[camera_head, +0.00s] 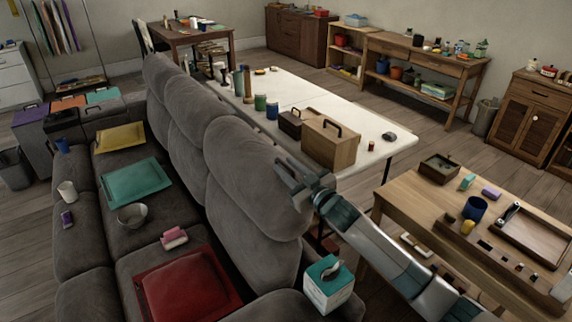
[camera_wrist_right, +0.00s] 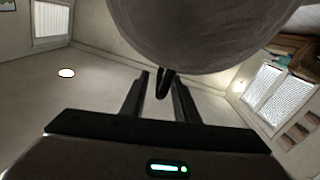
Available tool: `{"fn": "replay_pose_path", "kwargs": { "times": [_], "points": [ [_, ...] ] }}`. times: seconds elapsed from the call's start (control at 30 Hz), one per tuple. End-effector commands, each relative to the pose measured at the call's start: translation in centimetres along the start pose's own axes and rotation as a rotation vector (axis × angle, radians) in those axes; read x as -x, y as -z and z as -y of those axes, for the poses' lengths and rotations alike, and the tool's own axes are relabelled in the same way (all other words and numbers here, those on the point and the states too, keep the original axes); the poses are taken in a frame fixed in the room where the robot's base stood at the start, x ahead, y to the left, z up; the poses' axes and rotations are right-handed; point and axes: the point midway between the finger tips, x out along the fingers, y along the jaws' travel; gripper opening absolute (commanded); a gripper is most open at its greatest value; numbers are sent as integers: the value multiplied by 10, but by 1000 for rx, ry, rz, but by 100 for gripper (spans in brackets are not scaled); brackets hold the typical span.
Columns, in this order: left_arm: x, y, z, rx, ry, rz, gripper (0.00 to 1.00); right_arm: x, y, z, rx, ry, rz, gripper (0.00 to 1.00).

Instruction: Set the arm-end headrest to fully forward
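The arm-end headrest (camera_head: 245,165) is the rounded grey top of the nearest sofa back, beside the armrest in the head view. It fills the top of the right wrist view (camera_wrist_right: 215,30) as a grey curved mass. My right gripper (camera_head: 288,180) is at its right, rear side. In the wrist view its two dark fingers (camera_wrist_right: 160,92) are apart, with a black loop (camera_wrist_right: 167,82) below the headrest showing between them. I cannot tell whether the fingers touch the loop. The headrest's exact tilt is unclear. My left gripper is not in view.
The grey sofa carries a red tray (camera_head: 185,290), a teal tray (camera_head: 135,182) and a bowl (camera_head: 132,215). A tissue box (camera_head: 328,285) is on the armrest. A white table (camera_head: 375,155) with a wooden box (camera_head: 330,142) stands behind the sofa; a wooden table (camera_head: 420,200) is right.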

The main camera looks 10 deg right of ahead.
Motion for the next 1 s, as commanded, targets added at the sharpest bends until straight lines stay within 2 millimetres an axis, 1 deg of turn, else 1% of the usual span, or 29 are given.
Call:
{"fn": "replay_pose_path", "kwargs": {
  "times": [0.13, 0.43, 0.47, 0.5, 0.57, 0.83, 1.0],
  "points": [
    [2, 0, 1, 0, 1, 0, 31, -7, 1, 0, 0, 1, -1, 28],
    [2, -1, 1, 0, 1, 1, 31, -8, 0, 0, 0, 1, -1, 28],
    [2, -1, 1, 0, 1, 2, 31, -8, 0, 0, 0, 1, -1, 23],
    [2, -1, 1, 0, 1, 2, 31, -8, 0, 0, 0, 1, -1, 14],
    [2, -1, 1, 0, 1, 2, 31, -7, 0, 0, 1, 0, -1, 0],
    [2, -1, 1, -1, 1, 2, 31, -7, 1, 1, 5, 0, -1, 0],
    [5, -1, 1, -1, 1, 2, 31, -8, 5, 8, 33, 0, -1, 0]
  ]
}}
